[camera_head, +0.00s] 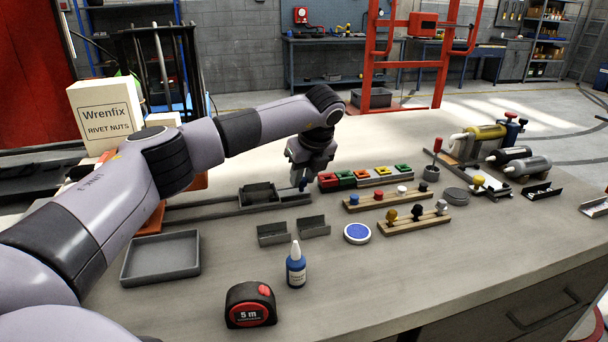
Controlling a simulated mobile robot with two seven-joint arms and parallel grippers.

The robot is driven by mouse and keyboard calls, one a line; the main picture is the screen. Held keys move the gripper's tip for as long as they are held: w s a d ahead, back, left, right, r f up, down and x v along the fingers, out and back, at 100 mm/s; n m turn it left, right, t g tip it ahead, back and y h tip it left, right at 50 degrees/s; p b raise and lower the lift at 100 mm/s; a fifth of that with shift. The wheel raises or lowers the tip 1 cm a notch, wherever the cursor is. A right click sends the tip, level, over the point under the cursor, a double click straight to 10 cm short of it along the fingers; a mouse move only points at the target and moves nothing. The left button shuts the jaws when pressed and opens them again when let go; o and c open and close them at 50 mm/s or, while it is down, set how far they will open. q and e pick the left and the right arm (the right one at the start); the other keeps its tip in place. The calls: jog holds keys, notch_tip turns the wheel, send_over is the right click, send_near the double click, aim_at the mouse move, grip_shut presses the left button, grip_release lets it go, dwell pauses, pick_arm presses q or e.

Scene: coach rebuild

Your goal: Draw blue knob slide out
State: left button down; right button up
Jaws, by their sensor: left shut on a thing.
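A grey slide rail (205,212) runs left to right along the bench, with a dark block (258,195) standing on it. My left gripper (302,182) is at the right end of this rail, pointing down. It is shut on a small bluish knob that shows only partly at the fingertips. The fingers and wrist hide most of the knob and whatever it is fixed to. My right gripper is not in view.
Coloured blocks (346,179) stand just right of the gripper. The bench's front right is clear.

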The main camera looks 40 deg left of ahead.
pick_arm(q)
jog(key=shift+w+d+r, duration=0.1)
jog(key=shift+w+r, duration=0.05)
jog(key=shift+r, duration=0.05)
jog(key=c, duration=0.8)
grip_release()
jog(key=shift+f, duration=0.1)
jog(key=shift+c, duration=0.2)
jog(key=v, duration=0.7)
jog(key=shift+b, duration=0.45)
jog(key=shift+d, duration=0.1)
